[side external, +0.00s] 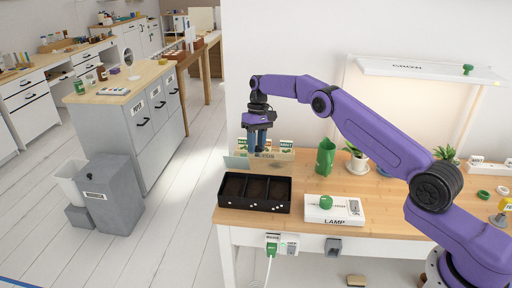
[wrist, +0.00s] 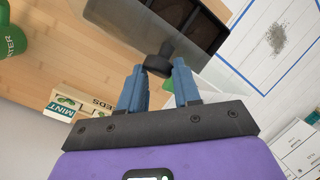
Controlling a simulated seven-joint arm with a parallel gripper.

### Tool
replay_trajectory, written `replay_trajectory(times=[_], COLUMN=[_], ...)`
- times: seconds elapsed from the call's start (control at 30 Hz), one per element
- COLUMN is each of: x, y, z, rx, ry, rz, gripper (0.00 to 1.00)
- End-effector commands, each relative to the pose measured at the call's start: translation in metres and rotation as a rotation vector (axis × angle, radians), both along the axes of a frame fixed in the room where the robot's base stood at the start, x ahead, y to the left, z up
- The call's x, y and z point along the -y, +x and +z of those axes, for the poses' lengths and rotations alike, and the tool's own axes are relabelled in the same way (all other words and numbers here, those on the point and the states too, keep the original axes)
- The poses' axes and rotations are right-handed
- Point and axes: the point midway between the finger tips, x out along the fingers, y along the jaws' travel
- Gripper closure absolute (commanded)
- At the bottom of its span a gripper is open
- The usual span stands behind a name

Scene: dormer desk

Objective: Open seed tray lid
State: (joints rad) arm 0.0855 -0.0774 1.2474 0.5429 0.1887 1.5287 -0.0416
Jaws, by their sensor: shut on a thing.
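The black seed tray (side external: 221,195) sits at the left end of the wooden desk, with dark soil in its compartments. A pale see-through pane (side external: 236,162), which looks like part of the lid, shows behind the tray's left side. My gripper (side external: 258,150) points down above the tray's back side. In the wrist view its blue fingers are shut on a black knob (wrist: 159,62) at the edge of the lid. Dark compartments (wrist: 173,12) show beyond the knob. The lid's exact tilt is hard to tell.
A seed box (side external: 280,155) with labelled packets stands close behind the tray. A green watering can (side external: 325,157), a potted plant (side external: 357,162) and a white lamp switch box (side external: 334,210) stand to the right. The desk's front edge is close to the tray.

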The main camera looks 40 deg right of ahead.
Motion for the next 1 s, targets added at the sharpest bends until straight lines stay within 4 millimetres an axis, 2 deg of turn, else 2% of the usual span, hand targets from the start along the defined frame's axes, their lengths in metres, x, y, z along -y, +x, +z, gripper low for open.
replay_trajectory(times=[0.03, 0.8, 0.83, 0.9, 1.0], x=[0.0162, 0.0209, 0.0209, 0.0207, 0.0189], y=[-0.0014, 0.0013, 0.0013, 0.0013, 0.0012], z=[-0.0087, -0.0091, -0.0091, -0.0092, -0.0092], rx=[-0.014, -0.021, -0.021, -0.022, -0.022], ry=[-0.016, -0.016, -0.016, -0.015, -0.015], rz=[-0.016, -0.017, -0.018, -0.018, -0.015], gripper=[1.0, 1.0, 0.62, 0.41, 0.41])
